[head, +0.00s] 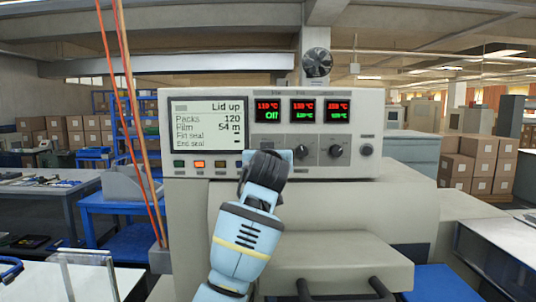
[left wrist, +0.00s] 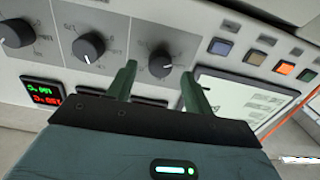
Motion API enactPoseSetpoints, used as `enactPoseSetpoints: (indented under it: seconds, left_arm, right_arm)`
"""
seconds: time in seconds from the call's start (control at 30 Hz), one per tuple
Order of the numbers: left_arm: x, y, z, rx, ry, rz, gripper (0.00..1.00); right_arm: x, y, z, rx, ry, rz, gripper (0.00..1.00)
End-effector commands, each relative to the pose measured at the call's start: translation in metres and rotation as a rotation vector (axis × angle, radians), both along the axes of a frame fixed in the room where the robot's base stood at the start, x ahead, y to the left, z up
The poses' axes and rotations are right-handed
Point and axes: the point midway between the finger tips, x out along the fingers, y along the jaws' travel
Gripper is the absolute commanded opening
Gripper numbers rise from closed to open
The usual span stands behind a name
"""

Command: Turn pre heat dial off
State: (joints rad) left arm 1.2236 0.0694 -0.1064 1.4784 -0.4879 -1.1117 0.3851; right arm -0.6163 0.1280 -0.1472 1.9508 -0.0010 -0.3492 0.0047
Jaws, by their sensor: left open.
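The control panel (head: 380,115) has a row of black dials under three temperature displays. The left display (head: 267,110) reads about 119 °C in red with "Off" in green below. My left gripper (head: 267,160) is in front of the leftmost dial and hides it in the head view. In the left wrist view my left gripper (left wrist: 158,78) is open, and the leftmost dial (left wrist: 160,64) shows between its fingers. Contact cannot be told. The middle dial (left wrist: 88,46) and right dial (left wrist: 17,33) are clear of the fingers. The dial labels are too small to read. My right gripper is not in view.
A white screen (head: 207,125) reading "Lid up" is left of the dials, with several coloured buttons (head: 199,164) below. A round knob (head: 366,150) is at the panel's right. A machine cover with dark handles (head: 380,288) juts out below the panel.

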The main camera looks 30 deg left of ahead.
Motion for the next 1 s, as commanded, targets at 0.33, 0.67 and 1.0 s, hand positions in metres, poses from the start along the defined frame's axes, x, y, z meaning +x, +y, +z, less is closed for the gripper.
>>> enactPoseSetpoints:
  seconds: [0.33, 0.67, 1.0]
  left_arm:
    - [-0.041, -0.021, -0.001, -0.001, 0.0, -0.002, 0.52]
    - [-0.053, -0.026, -0.001, 0.0, 0.001, -0.001, 0.52]
    - [-0.053, -0.026, -0.001, 0.0, 0.001, -0.001, 0.52]
  right_arm:
    - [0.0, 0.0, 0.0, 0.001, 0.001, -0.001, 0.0]
    - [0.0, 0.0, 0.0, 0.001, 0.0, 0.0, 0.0]
    - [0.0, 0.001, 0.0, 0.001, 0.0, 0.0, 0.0]
